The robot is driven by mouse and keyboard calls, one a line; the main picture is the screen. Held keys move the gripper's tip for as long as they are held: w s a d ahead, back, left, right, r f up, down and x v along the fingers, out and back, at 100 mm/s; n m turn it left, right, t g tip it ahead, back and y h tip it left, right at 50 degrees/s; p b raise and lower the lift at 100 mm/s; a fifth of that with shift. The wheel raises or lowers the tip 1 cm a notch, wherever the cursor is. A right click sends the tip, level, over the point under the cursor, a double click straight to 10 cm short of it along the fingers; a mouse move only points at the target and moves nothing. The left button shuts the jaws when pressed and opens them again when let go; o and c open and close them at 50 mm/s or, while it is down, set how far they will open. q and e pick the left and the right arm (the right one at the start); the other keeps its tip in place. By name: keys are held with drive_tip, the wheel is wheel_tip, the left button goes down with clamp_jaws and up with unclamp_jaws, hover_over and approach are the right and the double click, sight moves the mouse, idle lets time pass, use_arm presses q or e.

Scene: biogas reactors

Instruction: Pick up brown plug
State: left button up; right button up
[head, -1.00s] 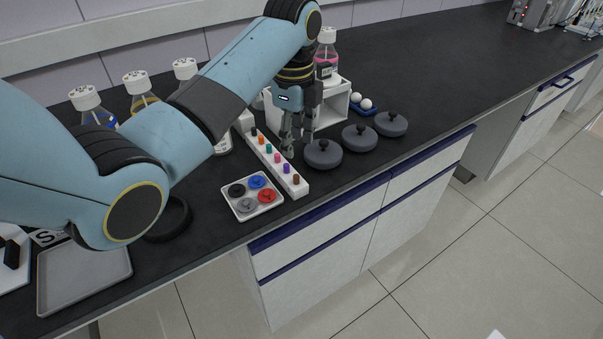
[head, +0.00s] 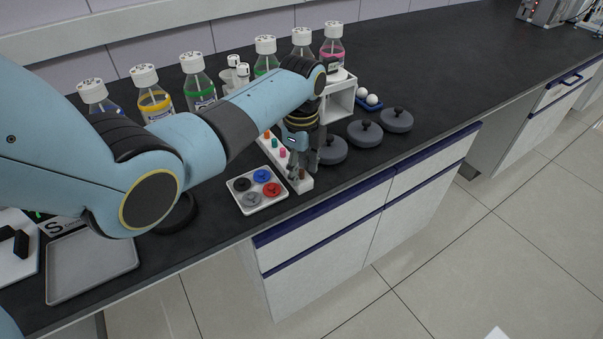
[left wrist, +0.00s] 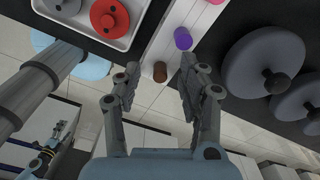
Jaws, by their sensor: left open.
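The brown plug (left wrist: 160,72) is a small round peg at the near end of a white rack (left wrist: 163,46), beside a purple plug (left wrist: 183,38). My left gripper (left wrist: 160,70) is open, and the plug shows between its fingertips in the left wrist view. The exact height gap to the plug is hard to tell. In the head view the left gripper (head: 303,173) points down over the near end of the rack (head: 304,187), where its fingers largely hide the plug. My right gripper is not in view.
A white tray (head: 235,198) with coloured round pieces lies left of the rack. Grey knobbed lids (head: 365,133) stand to its right. Capped bottles (head: 199,84) line the back. The counter's front edge is close to the rack.

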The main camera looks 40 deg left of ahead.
use_arm(q)
drive_tip(key=c, duration=0.8)
drive_tip(key=shift+r, duration=0.45)
drive_tip(key=r, duration=0.2)
drive_tip(key=d+r, duration=0.1)
drive_tip(key=shift+w+d+r, duration=0.1)
drive_tip(key=shift+r, duration=0.3)
drive_tip(key=shift+d+r+p, duration=0.25)
drive_tip(key=shift+d+r, duration=1.15)
drive_tip(key=shift+d, duration=0.35)
drive_tip(key=shift+d+r+p, duration=0.25)
drive_tip(key=shift+d+r, duration=1.15)
drive_tip(key=shift+d, duration=0.35)
drive_tip(key=shift+d+r+p, duration=0.25)
drive_tip(key=shift+d+r, duration=1.15)
drive_tip(key=shift+d, duration=0.35)
